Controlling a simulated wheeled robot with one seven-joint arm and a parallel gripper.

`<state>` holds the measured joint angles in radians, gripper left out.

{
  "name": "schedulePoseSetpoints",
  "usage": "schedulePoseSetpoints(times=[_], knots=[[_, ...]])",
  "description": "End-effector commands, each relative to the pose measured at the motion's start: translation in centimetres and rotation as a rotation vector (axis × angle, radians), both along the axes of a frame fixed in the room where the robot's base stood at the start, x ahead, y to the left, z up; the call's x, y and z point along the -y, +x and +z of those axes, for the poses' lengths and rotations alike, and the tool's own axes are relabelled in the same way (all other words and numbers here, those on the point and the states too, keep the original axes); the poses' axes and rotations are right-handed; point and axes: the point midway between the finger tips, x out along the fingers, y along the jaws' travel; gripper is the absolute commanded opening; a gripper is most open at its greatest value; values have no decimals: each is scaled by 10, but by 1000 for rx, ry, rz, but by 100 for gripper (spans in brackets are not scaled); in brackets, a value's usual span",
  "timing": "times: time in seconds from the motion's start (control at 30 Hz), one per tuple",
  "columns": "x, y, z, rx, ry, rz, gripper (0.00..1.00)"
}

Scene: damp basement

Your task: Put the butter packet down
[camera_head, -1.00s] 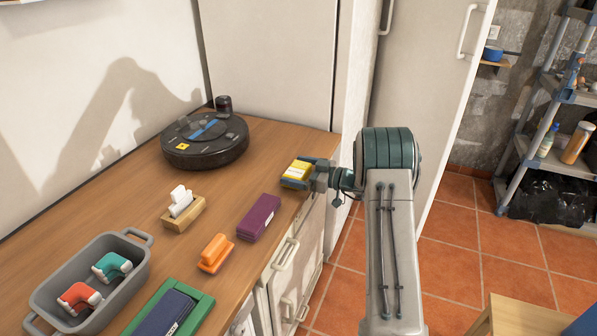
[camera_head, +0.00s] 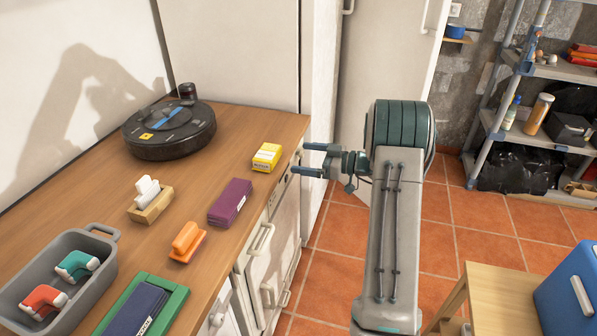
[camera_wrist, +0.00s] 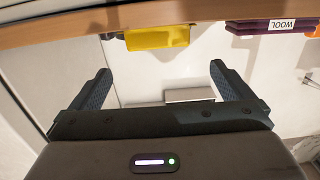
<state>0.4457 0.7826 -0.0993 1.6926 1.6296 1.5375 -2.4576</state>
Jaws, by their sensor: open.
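The butter packet, a small yellow box with a pale label (camera_head: 267,157), lies on the wooden counter (camera_head: 200,185) near its right edge. My gripper (camera_head: 308,159) is to the right of it, past the counter edge, with its two fingers apart and nothing between them. In the wrist view the yellow packet (camera_wrist: 157,37) shows on the counter ahead of the open fingers (camera_wrist: 160,84), with a gap between. The packet's far side is hidden there.
A grey basket (camera_head: 100,272) and green tray (camera_head: 176,300) are nearer. A small wooden table (camera_head: 500,290) stands right.

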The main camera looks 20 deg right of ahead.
Motion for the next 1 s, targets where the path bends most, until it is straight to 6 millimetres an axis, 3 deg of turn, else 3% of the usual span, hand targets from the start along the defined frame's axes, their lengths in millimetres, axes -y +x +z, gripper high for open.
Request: schedulePoseSetpoints(times=[0.17, 0.3, 0.5, 0.73, 1.0], knots=[[-33, -22, 19, -161, -12, 80, 100], [-75, -61, 36, -416, -65, 155, 100], [-118, -130, 50, -771, -201, 165, 100], [-139, -209, 55, -1081, -403, 15, 100], [-131, -289, 56, -1252, -601, -339, 100]])
